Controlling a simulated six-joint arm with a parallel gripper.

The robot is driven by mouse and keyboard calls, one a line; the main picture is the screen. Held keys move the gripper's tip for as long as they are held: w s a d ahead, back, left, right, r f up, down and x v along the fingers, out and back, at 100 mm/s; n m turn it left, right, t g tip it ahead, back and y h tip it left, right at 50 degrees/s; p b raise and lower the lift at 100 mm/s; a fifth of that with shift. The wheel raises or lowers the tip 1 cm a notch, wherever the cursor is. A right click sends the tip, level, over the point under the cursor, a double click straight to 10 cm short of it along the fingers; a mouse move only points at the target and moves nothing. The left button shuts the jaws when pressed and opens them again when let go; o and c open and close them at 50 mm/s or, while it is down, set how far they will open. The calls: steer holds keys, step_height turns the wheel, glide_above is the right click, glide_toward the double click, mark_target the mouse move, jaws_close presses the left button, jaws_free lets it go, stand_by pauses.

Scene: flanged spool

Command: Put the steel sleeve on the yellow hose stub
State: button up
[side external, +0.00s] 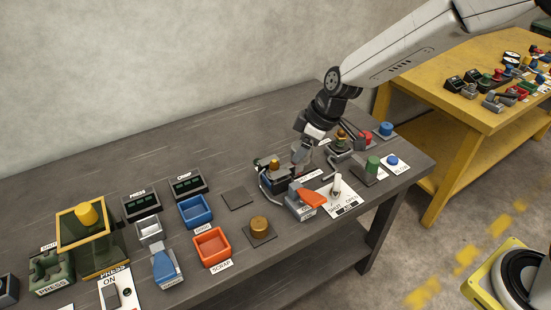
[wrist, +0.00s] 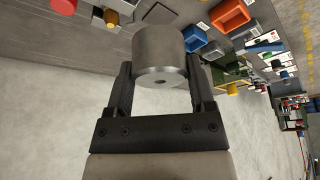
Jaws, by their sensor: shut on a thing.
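In the side external view my gripper (side external: 301,155) is above the right half of the bench, and the sleeve is too small to make out clearly. A yellow-brown stub (wrist: 111,18) shows left of the sleeve in the wrist view, apart from it. The side external view has several yellow-brown pieces, including one (side external: 274,163) just left of my gripper; I cannot tell which is the hose stub.
An orange-red bin (side external: 212,247) and a blue bin (side external: 195,211) stand to the left. An orange-handled device (side external: 307,200) and a switch plate (side external: 338,196) are in front of my gripper. Red (side external: 367,138), green (side external: 372,165) and blue (side external: 386,129) pieces crowd the right end.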

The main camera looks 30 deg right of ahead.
steer(key=d+r, duration=0.3)
glide_above(274, 161)
steer(key=shift+s+d+f, duration=0.1)
steer(key=shift+f, duration=2.35)
steer(key=shift+s+f, duration=0.1)
steer(key=shift+f, duration=2.3)
steer(key=shift+w+f, duration=0.25)
steer(key=shift+f, duration=1.6)
steer(key=shift+f, duration=0.6)
steer(key=o, duration=1.2)
